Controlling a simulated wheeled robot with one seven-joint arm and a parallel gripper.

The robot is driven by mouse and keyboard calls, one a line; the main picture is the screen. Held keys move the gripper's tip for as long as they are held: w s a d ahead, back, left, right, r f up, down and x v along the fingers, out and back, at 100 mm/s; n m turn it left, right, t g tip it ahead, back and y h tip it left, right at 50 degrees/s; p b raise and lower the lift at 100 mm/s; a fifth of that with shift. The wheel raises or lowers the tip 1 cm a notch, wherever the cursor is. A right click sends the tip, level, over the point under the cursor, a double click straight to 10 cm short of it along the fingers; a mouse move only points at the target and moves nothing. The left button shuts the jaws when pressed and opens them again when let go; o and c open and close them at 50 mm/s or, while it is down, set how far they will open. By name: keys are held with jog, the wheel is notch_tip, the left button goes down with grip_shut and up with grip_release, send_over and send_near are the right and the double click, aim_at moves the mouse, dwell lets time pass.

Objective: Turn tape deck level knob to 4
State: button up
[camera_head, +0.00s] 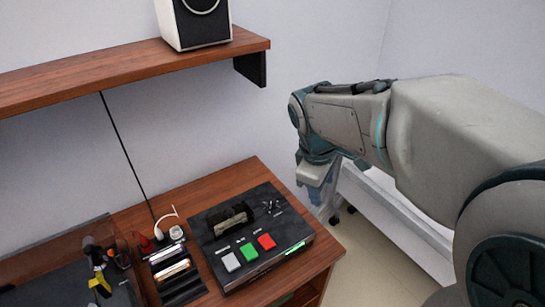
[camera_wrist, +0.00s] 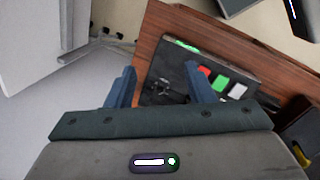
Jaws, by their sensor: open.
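The tape deck (camera_head: 290,222) is a black box on the wooden desk, with white, green and red buttons along its front. A small knob-like part (camera_head: 272,207) shows near its back right corner; its setting is too small to read. My gripper (camera_head: 318,190) hangs to the right of the deck, beyond the desk's right edge and apart from it. In the wrist view my gripper (camera_wrist: 160,86) is open and empty, its two blue fingers apart. The tape deck (camera_wrist: 178,72) shows beyond the fingers there, partly hidden by the right finger.
The wooden desk (camera_head: 235,172) also bears a tray with dark slots (camera_head: 180,285), a white cable (camera_head: 168,217) and a turntable-like unit (camera_head: 50,265) at left. A wooden shelf (camera_head: 110,70) with a white speaker (camera_head: 197,25) is above. A white furniture piece (camera_head: 400,225) stands right of the desk.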

jog(key=w+a+f+n+g+b, duration=0.1)
jog(key=w+a+f+n+b, duration=0.1)
jog(key=w+a+f+n, duration=0.5)
jog(key=n+y, duration=0.2)
jog(key=n, duration=0.7)
send_over(272, 200)
jog(key=f, duration=0.1)
jog(key=shift+g, duration=0.3)
notch_tip(272, 200, down, 14)
jog(key=shift+r, duration=0.15)
jog(key=c, duration=1)
